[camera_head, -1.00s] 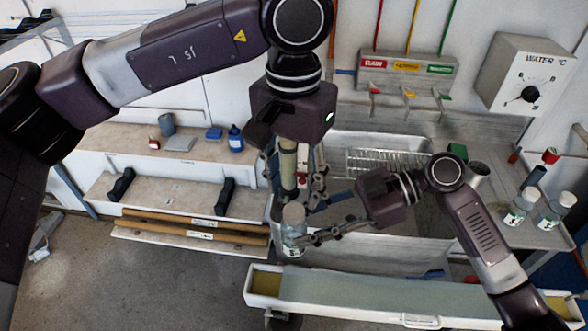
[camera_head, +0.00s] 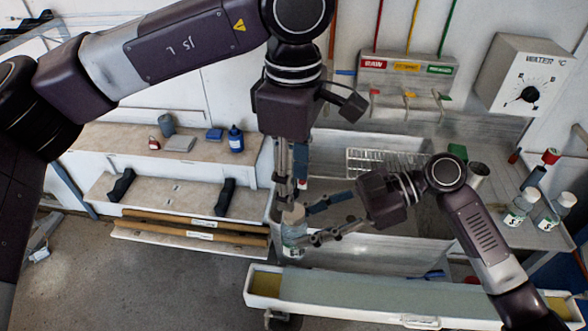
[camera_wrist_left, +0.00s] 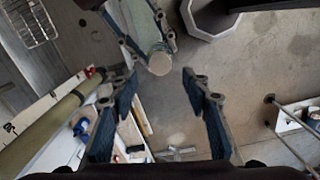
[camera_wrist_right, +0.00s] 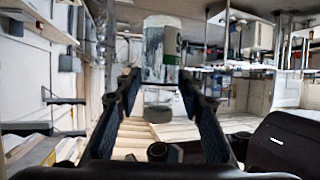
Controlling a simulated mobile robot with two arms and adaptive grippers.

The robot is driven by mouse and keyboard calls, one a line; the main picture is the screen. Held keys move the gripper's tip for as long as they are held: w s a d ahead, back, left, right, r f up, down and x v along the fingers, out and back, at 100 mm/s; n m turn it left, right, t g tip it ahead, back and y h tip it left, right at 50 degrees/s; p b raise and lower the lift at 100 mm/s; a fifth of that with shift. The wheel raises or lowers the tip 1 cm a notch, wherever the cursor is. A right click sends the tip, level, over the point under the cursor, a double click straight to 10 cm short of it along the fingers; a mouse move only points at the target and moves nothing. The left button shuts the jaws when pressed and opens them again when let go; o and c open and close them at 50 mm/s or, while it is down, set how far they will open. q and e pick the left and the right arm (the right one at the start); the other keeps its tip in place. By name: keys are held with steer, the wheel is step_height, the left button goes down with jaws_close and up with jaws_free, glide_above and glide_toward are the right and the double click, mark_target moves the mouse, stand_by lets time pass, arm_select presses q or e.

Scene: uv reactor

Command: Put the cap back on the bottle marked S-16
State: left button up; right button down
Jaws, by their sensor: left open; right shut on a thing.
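My right gripper (camera_head: 308,236) is shut around a clear bottle (camera_head: 293,236) with a white and green label and holds it upright in front of the sink. The label's mark cannot be read. A pale beige round cap (camera_head: 293,214) shows at the bottle's top; how firmly it sits cannot be told. In the left wrist view the cap (camera_wrist_left: 160,60) is a pale disc just beyond the open fingers. My left gripper (camera_head: 290,196) points down, open, right above the cap. The right wrist view shows the bottle (camera_wrist_right: 158,50) between the right fingers (camera_wrist_right: 158,80).
Two more labelled bottles stand on the right counter, one at left (camera_head: 517,210) and one at right (camera_head: 552,212). The sink (camera_head: 400,215) lies behind my right gripper. A long trough (camera_head: 400,298) is below. A bench (camera_head: 180,155) with small items is at left.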

mark_target(294, 233)
arm_select(q)
steer(key=n, duration=0.5)
steer(key=shift+r, duration=0.15)
steer(key=n, duration=1)
steer(key=shift+r, duration=0.25)
steer(key=n, duration=0.6)
steer(key=shift+r+n, duration=0.2)
steer(key=shift+n, duration=0.1)
steer(key=n, duration=0.4)
steer(key=shift+r+n, duration=0.15)
steer(key=shift+n, duration=0.15)
steer(key=n, duration=0.3)
steer(key=shift+f, duration=3.95)
